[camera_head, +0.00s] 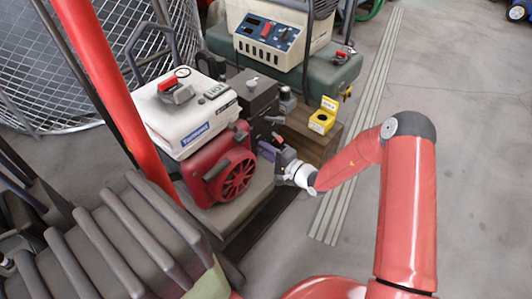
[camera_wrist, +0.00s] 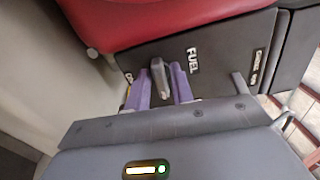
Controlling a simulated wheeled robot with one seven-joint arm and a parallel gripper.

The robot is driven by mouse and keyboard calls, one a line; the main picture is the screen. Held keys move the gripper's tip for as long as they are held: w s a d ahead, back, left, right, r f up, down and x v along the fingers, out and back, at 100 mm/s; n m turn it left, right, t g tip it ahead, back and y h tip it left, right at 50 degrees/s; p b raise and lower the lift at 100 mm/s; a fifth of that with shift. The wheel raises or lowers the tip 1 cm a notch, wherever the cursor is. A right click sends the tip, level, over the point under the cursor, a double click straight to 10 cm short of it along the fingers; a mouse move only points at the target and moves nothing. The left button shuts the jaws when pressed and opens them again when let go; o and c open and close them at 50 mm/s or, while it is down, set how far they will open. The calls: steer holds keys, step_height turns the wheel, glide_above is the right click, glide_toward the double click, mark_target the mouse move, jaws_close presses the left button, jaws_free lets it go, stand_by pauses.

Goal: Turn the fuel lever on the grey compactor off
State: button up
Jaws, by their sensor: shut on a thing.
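The grey fuel lever (camera_wrist: 160,78) stands between the two purple fingers of my gripper (camera_wrist: 163,86) in the wrist view, and the fingers are shut on it. It sits on a dark panel (camera_wrist: 225,55) with a FUEL label (camera_wrist: 193,60). A label (camera_wrist: 256,66) right of the lever and a partly hidden one (camera_wrist: 128,78) at its left are too small to read. In the head view my gripper (camera_head: 281,158) is at the right side of a compactor (camera_head: 190,112) with a white top, red engine and grey base. The lever is hidden there.
A green and cream machine (camera_head: 278,40) stands behind. A wooden box (camera_head: 305,136) with a yellow button box (camera_head: 323,115) is just right of my gripper. A ribbed grey hood (camera_head: 110,245) fills the front left. Floor (camera_head: 480,130) at the right is clear.

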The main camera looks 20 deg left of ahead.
steer(key=shift+n, duration=0.4)
steer(key=o, duration=0.7)
steer(key=v, duration=0.7)
steer(key=shift+s+d, duration=0.15)
steer(key=shift+d, duration=0.25)
